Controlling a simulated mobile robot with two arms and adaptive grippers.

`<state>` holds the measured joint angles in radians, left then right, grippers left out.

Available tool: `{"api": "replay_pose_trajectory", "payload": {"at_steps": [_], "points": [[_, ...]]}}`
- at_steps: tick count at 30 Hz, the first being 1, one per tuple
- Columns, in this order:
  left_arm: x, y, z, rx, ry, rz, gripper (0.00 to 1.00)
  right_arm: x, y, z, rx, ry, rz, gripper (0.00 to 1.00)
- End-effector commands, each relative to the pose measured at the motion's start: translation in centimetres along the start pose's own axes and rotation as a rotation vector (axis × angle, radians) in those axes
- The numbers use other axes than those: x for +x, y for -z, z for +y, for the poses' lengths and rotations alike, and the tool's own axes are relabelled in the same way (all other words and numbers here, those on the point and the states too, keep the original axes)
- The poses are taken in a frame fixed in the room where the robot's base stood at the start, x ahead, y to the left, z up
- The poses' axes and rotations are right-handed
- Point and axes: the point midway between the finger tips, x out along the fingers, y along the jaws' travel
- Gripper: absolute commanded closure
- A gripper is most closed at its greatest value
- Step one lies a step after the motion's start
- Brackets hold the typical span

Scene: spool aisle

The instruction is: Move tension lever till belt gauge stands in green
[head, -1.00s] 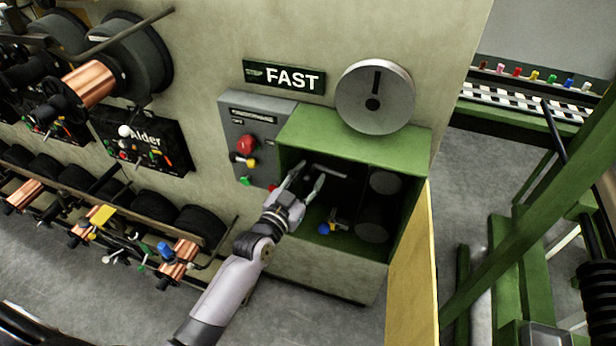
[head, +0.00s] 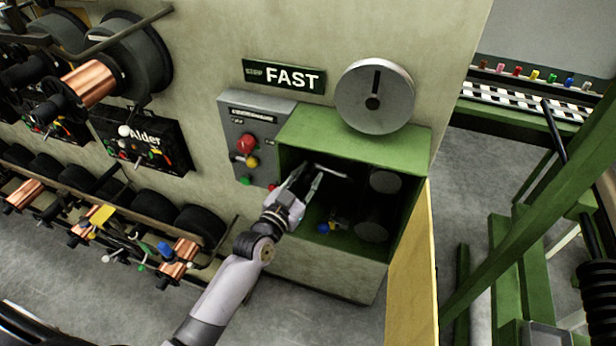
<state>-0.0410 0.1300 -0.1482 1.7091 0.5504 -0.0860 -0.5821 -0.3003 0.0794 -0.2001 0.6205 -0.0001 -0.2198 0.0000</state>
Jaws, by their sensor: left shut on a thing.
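My left gripper (head: 307,177) reaches into an open green cabinet (head: 350,140) low on the wall. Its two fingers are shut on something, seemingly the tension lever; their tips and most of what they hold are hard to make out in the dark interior. A thin pale bar (head: 331,171) shows just right of the fingertips. A blue-ended part (head: 324,228) and dark round rollers (head: 385,181) sit deeper inside. No belt gauge with a green zone can be made out. My right gripper is not in view.
A round grey disc (head: 395,95) is above the cabinet, beside a FAST sign (head: 290,78). A control box (head: 232,120) with a red button adjoins the cabinet's left side. The yellow door (head: 412,270) stands open at right. Wire spools (head: 90,85) fill the left.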

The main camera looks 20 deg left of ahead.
Motion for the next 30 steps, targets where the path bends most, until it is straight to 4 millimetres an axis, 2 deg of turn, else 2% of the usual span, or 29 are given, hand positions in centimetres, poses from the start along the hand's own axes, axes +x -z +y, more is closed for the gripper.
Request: {"api": "replay_pose_trajectory", "payload": {"at_steps": [6,16,17,18,21,30], "points": [[0.0,1.2,-0.3,0.085,-0.001,-0.013,1.0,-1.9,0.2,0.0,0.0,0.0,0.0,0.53],[0.0,1.1,-0.3,0.104,-0.002,-0.014,1.0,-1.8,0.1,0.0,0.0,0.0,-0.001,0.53],[0.0,1.1,-0.3,0.104,-0.002,-0.014,0.73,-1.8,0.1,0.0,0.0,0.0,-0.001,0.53],[0.0,1.1,-0.3,0.104,-0.002,-0.014,0.7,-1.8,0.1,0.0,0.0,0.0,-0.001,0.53],[0.0,1.1,-0.3,0.104,-0.002,-0.015,0.64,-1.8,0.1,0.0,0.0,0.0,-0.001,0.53],[-0.1,1.0,-0.3,0.104,-0.003,-0.016,0.64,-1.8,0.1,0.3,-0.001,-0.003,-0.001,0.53]]}}
